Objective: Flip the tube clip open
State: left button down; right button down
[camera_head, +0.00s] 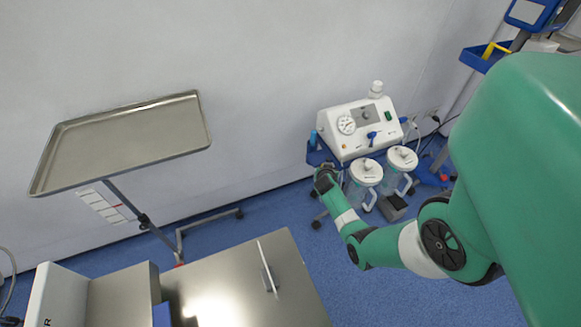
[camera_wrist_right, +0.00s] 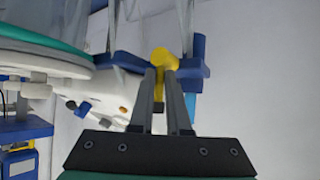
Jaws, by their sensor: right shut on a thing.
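The tube clip (camera_wrist_right: 162,58) is a small yellow piece with a rounded head, in the middle of the right wrist view, in front of a blue bracket (camera_wrist_right: 195,68). My right gripper (camera_wrist_right: 161,74) has its two grey fingers close together on the clip, with the yellow showing above and between them. In the head view my right gripper (camera_head: 325,178) is at the left side of the suction unit (camera_head: 358,128), beside the jars. The clip cannot be made out there. My left gripper is in neither view.
Two clear jars (camera_head: 363,172) (camera_head: 400,160) with white lids stand just right of my right gripper. A metal tray (camera_head: 130,140) on a stand is at the left. A steel table (camera_head: 240,275) is at the bottom. Blue floor lies between them.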

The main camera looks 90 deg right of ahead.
jog(key=shift+a+f, duration=0.1)
jog(key=shift+f, duration=0.05)
jog(key=c, duration=0.9)
grip_release()
jog(key=p+v, duration=0.5)
jog(key=v, duration=0.6)
jog(key=shift+a+r, duration=0.15)
jog(key=shift+r, duration=0.15)
